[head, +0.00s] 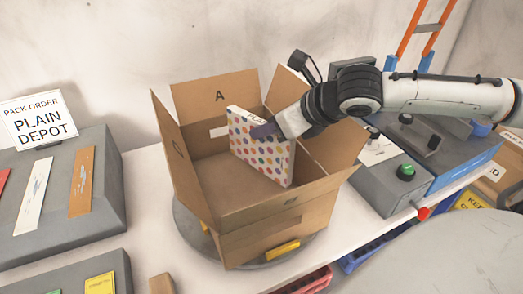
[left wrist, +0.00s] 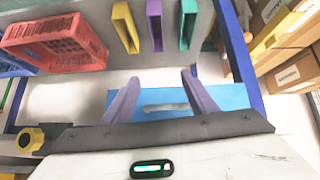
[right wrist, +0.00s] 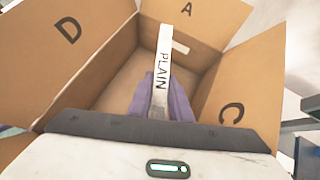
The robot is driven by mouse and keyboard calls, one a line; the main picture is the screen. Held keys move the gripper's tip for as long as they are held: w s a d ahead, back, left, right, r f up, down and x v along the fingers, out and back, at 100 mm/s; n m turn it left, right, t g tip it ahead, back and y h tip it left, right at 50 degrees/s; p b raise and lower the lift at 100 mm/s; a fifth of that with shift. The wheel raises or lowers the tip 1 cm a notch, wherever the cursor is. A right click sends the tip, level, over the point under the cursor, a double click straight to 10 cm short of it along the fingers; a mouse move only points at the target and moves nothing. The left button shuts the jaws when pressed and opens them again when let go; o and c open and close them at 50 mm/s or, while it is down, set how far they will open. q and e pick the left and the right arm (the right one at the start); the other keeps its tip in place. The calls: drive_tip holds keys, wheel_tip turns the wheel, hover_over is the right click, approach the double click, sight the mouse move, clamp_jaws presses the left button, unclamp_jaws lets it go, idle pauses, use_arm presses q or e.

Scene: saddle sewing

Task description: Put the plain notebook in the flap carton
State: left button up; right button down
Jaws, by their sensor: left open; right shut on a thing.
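The plain notebook (head: 258,153) has a cover with coloured dots and a white spine, which reads PLAIN in the right wrist view (right wrist: 162,60). It stands on edge within the open flap carton (head: 240,247), its top near the rim. I cannot tell whether its lower edge touches the carton floor. My right gripper (head: 263,131) reaches in from the right and is shut on the notebook near its top; its purple fingers flank the spine in the right wrist view. The carton's lettered flaps are spread outward. My left gripper (left wrist: 161,88) is open and empty, out of the head view.
The carton sits on a round grey turntable (head: 186,228). A PLAIN DEPOT sign (head: 38,120) stands behind a grey rack at left. A grey control box with a green knob (head: 405,172) is right of the carton. A red crate (left wrist: 55,42) shows in the left wrist view.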

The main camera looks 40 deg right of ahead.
sight(265, 148)
drive_tip(key=shift+w+f, duration=0.15)
drive_tip(key=shift+f, duration=2.65)
drive_tip(key=c, duration=1.6)
unclamp_jaws()
drive_tip(key=shift+c, duration=0.2)
